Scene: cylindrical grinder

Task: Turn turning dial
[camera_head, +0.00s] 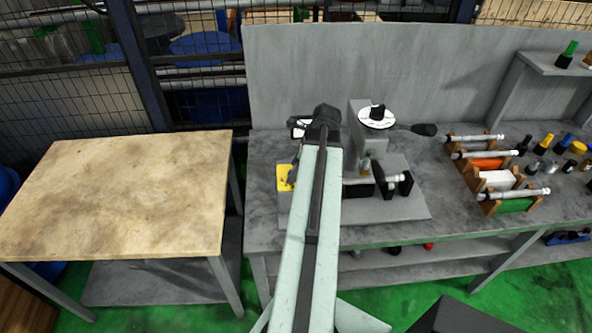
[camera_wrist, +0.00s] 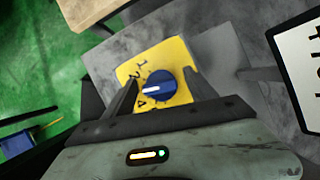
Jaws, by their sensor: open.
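The turning dial (camera_wrist: 156,87) is a round blue knob with a white pointer line on a yellow plate (camera_wrist: 180,56) with black numbers. In the wrist view it sits between the two fingers of my gripper (camera_wrist: 160,92), which is open. The pointer line points to the left in that view. I cannot tell whether either finger touches the knob. In the head view the yellow plate (camera_head: 284,177) shows at the left of the grinder (camera_head: 368,150), and my arm and gripper (camera_head: 293,172) hide the dial there.
The grinder stands on a grey bench (camera_head: 270,150) with a grey back panel. A white disc (camera_head: 376,117) and a black-ended handle (camera_head: 424,129) stick up right of my arm. Racks with rods (camera_head: 490,178) stand farther right. A wooden-topped table (camera_head: 120,190) is at the left.

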